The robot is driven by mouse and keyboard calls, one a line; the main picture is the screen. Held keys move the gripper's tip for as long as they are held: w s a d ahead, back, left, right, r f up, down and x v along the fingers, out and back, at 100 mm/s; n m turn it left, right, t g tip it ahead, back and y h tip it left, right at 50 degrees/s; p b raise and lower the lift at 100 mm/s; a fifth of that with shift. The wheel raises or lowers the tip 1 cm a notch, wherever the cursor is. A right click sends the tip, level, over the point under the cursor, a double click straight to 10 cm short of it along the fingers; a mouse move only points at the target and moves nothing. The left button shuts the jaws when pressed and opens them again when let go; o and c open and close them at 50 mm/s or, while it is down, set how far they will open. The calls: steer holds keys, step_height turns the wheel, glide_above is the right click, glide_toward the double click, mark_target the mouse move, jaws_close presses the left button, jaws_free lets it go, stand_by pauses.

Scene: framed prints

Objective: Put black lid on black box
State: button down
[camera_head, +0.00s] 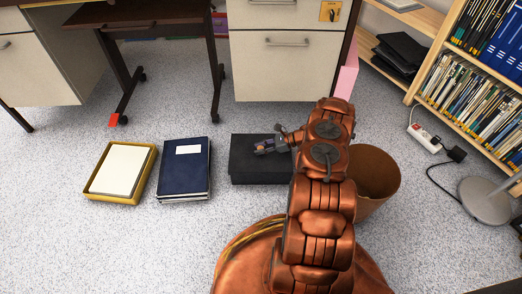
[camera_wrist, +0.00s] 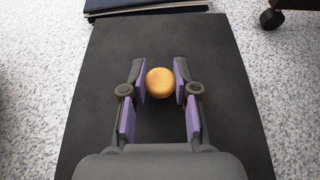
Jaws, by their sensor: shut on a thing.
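The black box (camera_head: 262,178) stands on the carpet, left of my arm. The black lid (camera_head: 245,143) shows as a flat dark top over the box; I cannot tell whether a gap separates them. In the wrist view the lid (camera_wrist: 110,60) fills the middle as a dark panel with a round golden knob (camera_wrist: 160,82). My gripper (camera_head: 262,148) is over the lid, its purple-padded fingers (camera_wrist: 161,85) on either side of the knob and shut on it. The box's right end is partly hidden by my arm.
A dark blue stack of books or binders (camera_head: 184,168) lies left of the box, with a yellow tray of paper (camera_head: 92,188) further left. A brown bin (camera_head: 378,178) stands right of my arm. A drawer cabinet (camera_head: 285,75) is behind. Carpet is clear in front.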

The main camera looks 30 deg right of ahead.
steer(key=shift+f, duration=0.1)
steer(key=c, duration=0.9)
jaws_free()
